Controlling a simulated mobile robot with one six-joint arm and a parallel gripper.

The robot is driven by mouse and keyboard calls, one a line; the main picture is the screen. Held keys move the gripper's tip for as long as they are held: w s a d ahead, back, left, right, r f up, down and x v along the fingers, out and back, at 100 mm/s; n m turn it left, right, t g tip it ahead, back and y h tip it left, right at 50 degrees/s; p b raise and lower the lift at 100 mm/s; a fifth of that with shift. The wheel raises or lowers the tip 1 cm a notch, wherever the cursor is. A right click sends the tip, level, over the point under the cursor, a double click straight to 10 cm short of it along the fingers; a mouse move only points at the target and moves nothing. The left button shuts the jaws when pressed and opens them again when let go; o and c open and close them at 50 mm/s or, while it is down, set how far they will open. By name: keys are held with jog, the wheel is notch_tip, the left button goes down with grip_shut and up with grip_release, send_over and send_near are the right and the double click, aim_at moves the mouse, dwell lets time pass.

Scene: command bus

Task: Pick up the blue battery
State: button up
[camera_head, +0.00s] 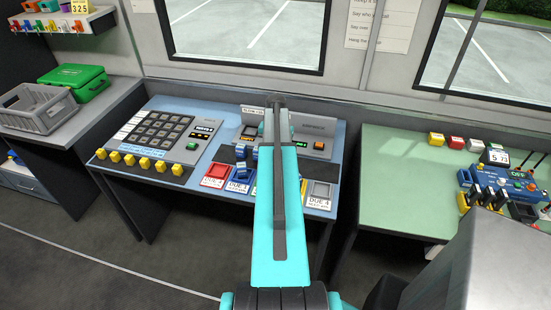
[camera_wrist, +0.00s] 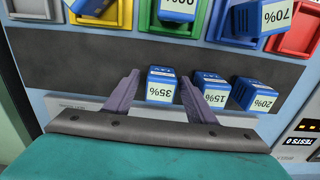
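Several blue batteries with white percentage labels show. In the wrist view, the blue battery marked 35% (camera_wrist: 160,86) stands between the two fingers of my open gripper (camera_wrist: 159,77), with small gaps on both sides. A battery marked 15% (camera_wrist: 215,91) is partly hidden behind the right finger, and one marked 20% (camera_wrist: 254,95) lies further right, tilted. Along the top edge are a battery marked 70% (camera_wrist: 262,18) and another, cut off, reading 00% (camera_wrist: 179,9). In the head view, my arm hides the gripper; some blue batteries (camera_head: 240,168) show left of it.
Coloured trays, including a green one (camera_wrist: 195,18) and a red one (camera_wrist: 300,35), line the wrist view's top. In the head view, the blue desk (camera_head: 190,187) carries a keypad panel (camera_head: 160,130) and yellow knobs (camera_head: 130,160). A green table (camera_head: 400,190) stands right.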

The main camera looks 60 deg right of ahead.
jog(key=c, duration=1.1)
jog(key=shift+o, duration=0.2)
jog(key=shift+r, duration=0.2)
jog(key=shift+r+b, duration=1.6)
jog(key=shift+r, duration=3.25)
